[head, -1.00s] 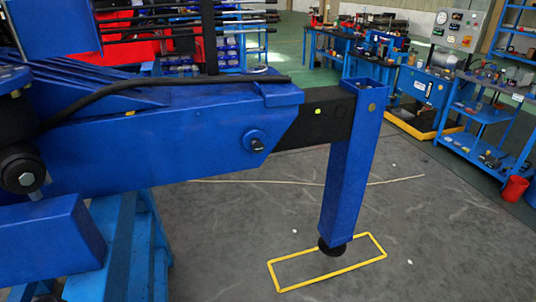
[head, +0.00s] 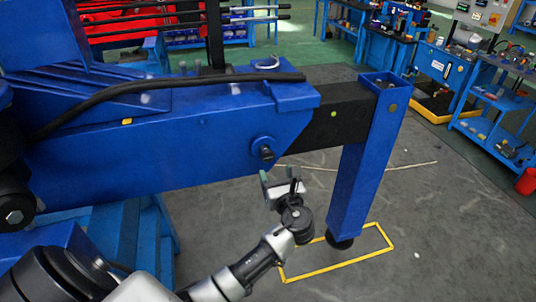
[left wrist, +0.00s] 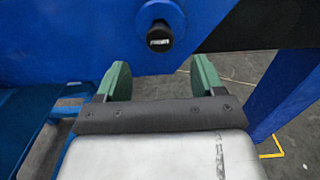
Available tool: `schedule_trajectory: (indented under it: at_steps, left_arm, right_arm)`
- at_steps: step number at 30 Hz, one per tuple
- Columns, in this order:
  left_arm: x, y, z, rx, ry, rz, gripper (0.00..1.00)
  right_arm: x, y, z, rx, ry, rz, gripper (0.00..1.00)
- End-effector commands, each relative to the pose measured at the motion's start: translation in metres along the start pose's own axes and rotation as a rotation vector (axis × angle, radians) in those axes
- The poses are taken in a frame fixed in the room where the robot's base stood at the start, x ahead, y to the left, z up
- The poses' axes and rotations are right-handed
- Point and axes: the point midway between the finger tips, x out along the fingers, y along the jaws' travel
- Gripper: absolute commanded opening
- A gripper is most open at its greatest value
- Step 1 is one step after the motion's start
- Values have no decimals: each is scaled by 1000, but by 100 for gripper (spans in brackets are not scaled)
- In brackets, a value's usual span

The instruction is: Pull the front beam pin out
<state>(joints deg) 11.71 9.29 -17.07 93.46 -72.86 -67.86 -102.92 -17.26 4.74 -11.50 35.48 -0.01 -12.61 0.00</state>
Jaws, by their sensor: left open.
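The front beam pin (head: 267,153) is a small black knob standing out of a round blue boss on the side of the blue beam housing (head: 200,140), near its outer end. In the left wrist view the pin's black end (left wrist: 158,36) shows ahead of and above the fingertips. My left gripper (head: 281,180) is open and empty, just below and in front of the pin. In the left wrist view its two green fingers (left wrist: 158,80) stand apart, with the pin roughly between their directions but not touched. My right gripper is not in view.
A black inner beam (head: 335,115) runs from the housing to an upright blue leg (head: 365,165) with a black foot (head: 340,241). A yellow floor frame (head: 335,262) surrounds the foot. A black hose (head: 160,85) lies along the housing top. Blue benches and shelves stand behind.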

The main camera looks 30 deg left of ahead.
Motion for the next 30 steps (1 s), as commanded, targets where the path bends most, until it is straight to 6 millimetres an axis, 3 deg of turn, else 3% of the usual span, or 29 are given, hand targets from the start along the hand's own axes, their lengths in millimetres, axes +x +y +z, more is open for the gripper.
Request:
schedule_trajectory:
  at_steps: [6, 12, 25, 30]
  left_arm:
    - [45, 0, 1, 0, 0, 1, 68]
    - [73, 0, 0, -2, 1, 0, 68]
    - [84, 0, -1, -3, 3, -2, 68]
    - [84, 0, -1, -3, 3, -2, 43]
  right_arm:
    - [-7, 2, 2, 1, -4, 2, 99]
    - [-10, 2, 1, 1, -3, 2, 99]
    - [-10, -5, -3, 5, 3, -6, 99]
    - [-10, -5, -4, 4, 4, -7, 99]
